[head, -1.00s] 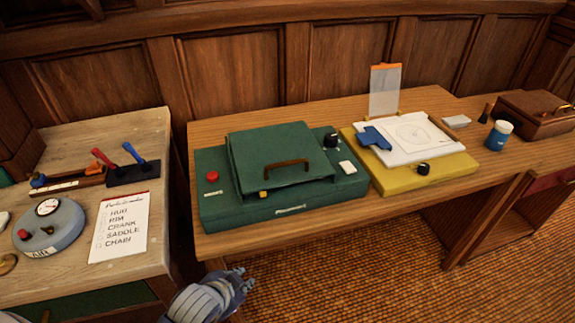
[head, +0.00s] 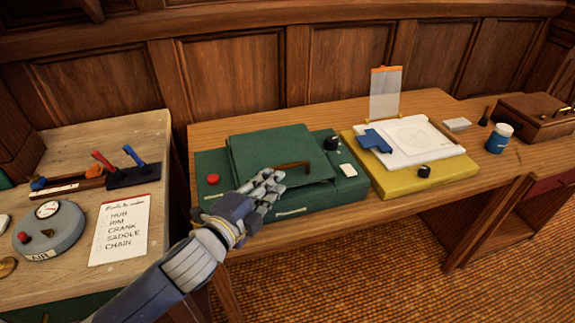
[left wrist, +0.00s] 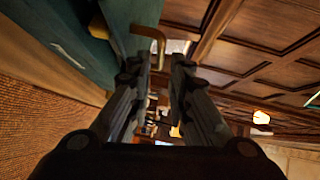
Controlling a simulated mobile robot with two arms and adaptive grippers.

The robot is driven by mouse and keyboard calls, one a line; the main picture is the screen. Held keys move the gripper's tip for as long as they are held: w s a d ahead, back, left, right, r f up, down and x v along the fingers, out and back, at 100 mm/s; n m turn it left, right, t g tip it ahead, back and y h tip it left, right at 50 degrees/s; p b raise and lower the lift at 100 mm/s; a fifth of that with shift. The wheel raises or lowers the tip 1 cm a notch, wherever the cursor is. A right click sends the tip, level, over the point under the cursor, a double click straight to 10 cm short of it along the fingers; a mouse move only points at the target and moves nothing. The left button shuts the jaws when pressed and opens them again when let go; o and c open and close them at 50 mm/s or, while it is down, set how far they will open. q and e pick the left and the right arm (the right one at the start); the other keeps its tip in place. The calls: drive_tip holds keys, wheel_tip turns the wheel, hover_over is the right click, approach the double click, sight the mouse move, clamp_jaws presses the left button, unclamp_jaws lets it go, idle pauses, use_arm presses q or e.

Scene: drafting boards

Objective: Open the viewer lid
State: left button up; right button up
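The green viewer (head: 335,196) sits on the wooden desk with its lid (head: 265,148) down. The brown handle (head: 296,165) stands on the lid's front part; its left portion is hidden behind my left gripper (head: 272,188). That gripper is at the front edge of the viewer, by the handle. In the left wrist view, the two fingers (left wrist: 160,70) are apart with nothing held between them. The handle (left wrist: 156,38) is just beyond the fingertips, close to the left finger; I cannot tell whether they touch. My right gripper is not in view.
A red button (head: 213,179), a black knob (head: 331,143) and a white switch (head: 348,170) are on the viewer's base. A yellow drawing board (head: 440,172) stands close on its right. A lower bench (head: 75,140) with a checklist is at left.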

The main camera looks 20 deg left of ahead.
sight(288, 167)
use_arm(q)
drive_tip(key=x, duration=0.8)
drive_tip(key=shift+w+p, duration=0.2)
drive_tip(key=shift+p, duration=0.15)
drive_tip(key=shift+c, duration=0.5)
drive_tip(key=shift+f, duration=0.1)
clamp_jaws()
